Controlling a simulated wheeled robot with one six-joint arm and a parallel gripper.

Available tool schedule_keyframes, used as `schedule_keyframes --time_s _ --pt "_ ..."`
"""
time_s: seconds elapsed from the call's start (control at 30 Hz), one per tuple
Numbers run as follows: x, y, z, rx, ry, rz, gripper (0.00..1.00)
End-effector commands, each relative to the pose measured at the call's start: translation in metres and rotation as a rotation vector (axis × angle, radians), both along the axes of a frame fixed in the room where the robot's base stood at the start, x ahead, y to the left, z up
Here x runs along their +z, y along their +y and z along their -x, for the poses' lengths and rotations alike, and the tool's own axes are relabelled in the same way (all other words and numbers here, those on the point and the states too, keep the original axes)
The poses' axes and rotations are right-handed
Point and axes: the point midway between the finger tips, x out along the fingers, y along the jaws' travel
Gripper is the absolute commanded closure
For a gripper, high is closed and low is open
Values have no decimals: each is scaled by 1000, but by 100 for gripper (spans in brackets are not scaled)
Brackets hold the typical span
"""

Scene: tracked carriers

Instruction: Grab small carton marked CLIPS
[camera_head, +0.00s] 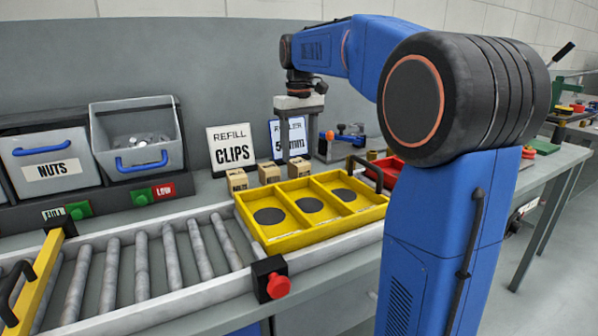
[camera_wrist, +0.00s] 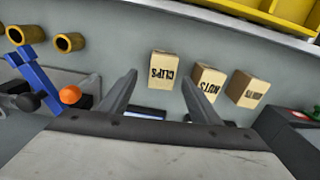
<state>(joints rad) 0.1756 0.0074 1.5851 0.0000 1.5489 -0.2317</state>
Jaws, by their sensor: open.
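The small tan carton marked CLIPS (camera_wrist: 163,68) stands on the grey bench in the wrist view, its label upside down there. It is the leftmost of three similar cartons. My gripper (camera_wrist: 160,76) is open, with its two fingers pointing toward the CLIPS carton, one on each side of it in the picture. Nothing is between the fingers that I can see held. In the head view, my gripper (camera_head: 296,150) hangs above the rightmost small carton (camera_head: 299,167), whose label is too small to read there.
Beside it stand a carton marked NUTS (camera_wrist: 206,81) and a third carton (camera_wrist: 247,88). A yellow tray (camera_head: 325,234) with three round dark pads lies on the conveyor in front. Signs, including REFILL CLIPS (camera_head: 231,150), stand behind. A blue clamp-like tool (camera_wrist: 37,82) is on the left.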

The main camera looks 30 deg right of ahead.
Motion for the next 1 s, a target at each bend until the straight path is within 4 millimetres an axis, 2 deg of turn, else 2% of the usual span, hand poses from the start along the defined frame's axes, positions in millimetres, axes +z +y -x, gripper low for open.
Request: schedule_keyframes --time_s 0.1,0.3,0.6,0.8,0.83,1.0 --pt "-18 3 6 0 3 -1 43" --pt "-38 3 6 0 1 0 43" --pt "-42 3 6 0 0 0 43" --pt "-42 3 6 0 0 0 91" --pt "-42 3 6 0 0 0 94" --pt "-42 3 5 0 0 0 94"
